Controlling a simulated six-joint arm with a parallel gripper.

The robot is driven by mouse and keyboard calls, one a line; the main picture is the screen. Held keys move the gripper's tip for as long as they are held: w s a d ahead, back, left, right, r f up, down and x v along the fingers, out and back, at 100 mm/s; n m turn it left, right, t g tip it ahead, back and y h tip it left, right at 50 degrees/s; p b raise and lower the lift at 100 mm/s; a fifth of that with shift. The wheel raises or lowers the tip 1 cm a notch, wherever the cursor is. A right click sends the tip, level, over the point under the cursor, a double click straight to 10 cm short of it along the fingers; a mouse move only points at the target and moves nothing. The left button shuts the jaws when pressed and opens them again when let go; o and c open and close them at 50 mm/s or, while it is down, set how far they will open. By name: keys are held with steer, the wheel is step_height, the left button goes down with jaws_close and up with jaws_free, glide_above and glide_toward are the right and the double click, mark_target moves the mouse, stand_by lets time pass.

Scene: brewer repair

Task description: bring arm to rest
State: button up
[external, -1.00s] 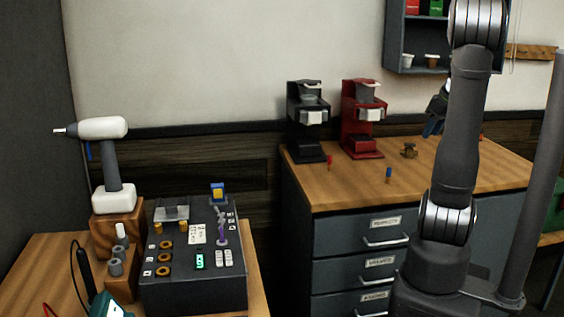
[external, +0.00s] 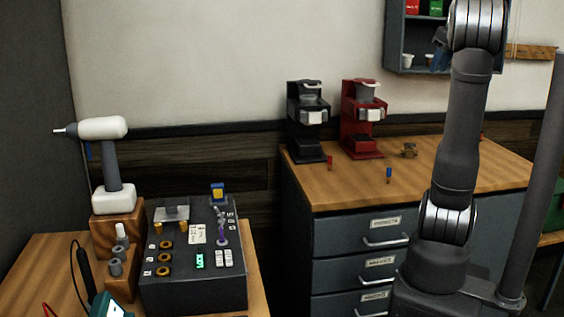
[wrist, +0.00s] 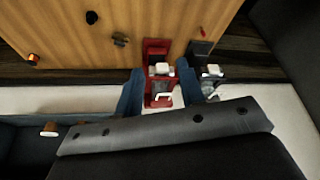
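My gripper (wrist: 159,68) shows its two blue fingers apart in the wrist view, with nothing held between them; the red brewer (wrist: 157,48) is seen beyond the gap. In the external view, my gripper (external: 440,52) is mostly hidden behind my own arm, high up in front of the wall shelf's lower edge. The red brewer (external: 361,115) and the black brewer (external: 307,120) stand upright on the wooden counter (external: 350,182), well below my gripper and apart from it.
A red piece (external: 329,161), a blue piece (external: 389,175) and a small brass part (external: 409,150) sit on the counter. The wall shelf (external: 399,40) holds cups and packs close by. A dark control box (external: 193,280) and a white-and-grey driver (external: 113,165) stand at left.

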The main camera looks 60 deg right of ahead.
steer(key=w+r+n, duration=0.1)
steer(key=w, duration=0.5)
steer(key=shift+d+n+y, duration=0.15)
steer(key=shift+n+y, duration=0.15)
steer(key=shift+n, duration=0.1)
steer(key=shift+w, duration=0.1)
